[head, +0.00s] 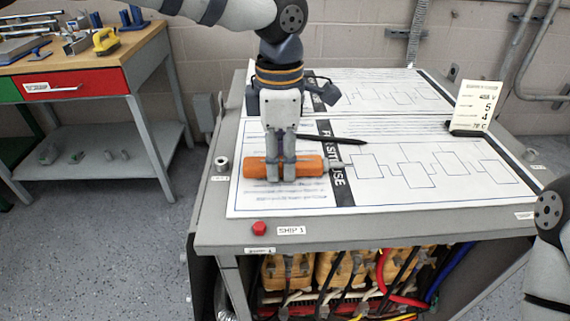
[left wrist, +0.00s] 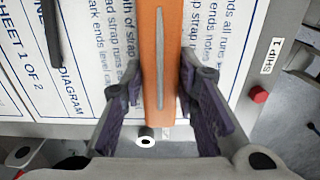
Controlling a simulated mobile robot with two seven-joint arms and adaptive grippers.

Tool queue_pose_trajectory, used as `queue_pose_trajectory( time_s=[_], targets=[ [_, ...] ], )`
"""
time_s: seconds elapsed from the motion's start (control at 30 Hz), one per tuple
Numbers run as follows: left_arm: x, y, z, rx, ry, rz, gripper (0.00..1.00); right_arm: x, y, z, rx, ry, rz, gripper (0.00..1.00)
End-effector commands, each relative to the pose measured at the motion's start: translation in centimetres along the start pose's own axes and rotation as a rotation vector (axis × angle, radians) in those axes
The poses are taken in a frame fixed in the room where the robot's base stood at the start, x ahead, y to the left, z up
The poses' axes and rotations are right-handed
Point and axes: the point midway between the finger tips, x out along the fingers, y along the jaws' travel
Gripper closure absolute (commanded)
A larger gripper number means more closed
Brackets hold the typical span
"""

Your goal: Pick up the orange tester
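The orange tester (head: 312,167) lies level along the left part of the printed diagram sheet, its thin metal tip pointing right. My left gripper (head: 281,178) points down over its handle, one finger in front and hiding part of it. In the left wrist view the tester (left wrist: 161,60) runs between the two dark finger pads of the left gripper (left wrist: 161,75). The tester appears to rest on the sheet. My right gripper is out of view; only part of my right arm shows at the right edge.
A black pen (head: 336,139) lies behind the tester. The grey bench (head: 380,234) holds diagram sheets, a white number card (head: 476,106), a red button (head: 259,228) and a small round post (head: 221,164). Cables hang below. A wooden workbench (head: 143,48) with tools stands left.

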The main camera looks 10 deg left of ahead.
Motion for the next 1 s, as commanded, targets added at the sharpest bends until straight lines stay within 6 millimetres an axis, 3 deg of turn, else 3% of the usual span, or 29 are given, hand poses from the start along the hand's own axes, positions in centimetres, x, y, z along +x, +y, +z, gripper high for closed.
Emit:
queue_pose_trajectory(
  time_s=[0.3, 0.47, 0.7, 0.8, 1.0],
  targets=[
    [-0.2, 0.0, 0.0, 0.000, -0.001, 0.000, 1.00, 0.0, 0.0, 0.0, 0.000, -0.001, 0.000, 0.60],
    [-3.2, 0.1, 0.1, -0.001, -0.005, 0.002, 1.00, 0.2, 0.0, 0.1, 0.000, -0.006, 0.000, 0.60],
    [-10.2, -5.5, 1.3, 0.004, -0.004, 0.014, 1.00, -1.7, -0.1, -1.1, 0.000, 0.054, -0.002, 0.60],
    [-11.4, -8.7, 2.0, 0.006, -0.002, 0.011, 1.00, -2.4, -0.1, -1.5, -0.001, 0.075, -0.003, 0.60],
    [-12.9, -12.6, 3.0, 0.002, -0.002, 0.007, 1.00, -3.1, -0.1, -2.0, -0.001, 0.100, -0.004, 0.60]
  ],
)
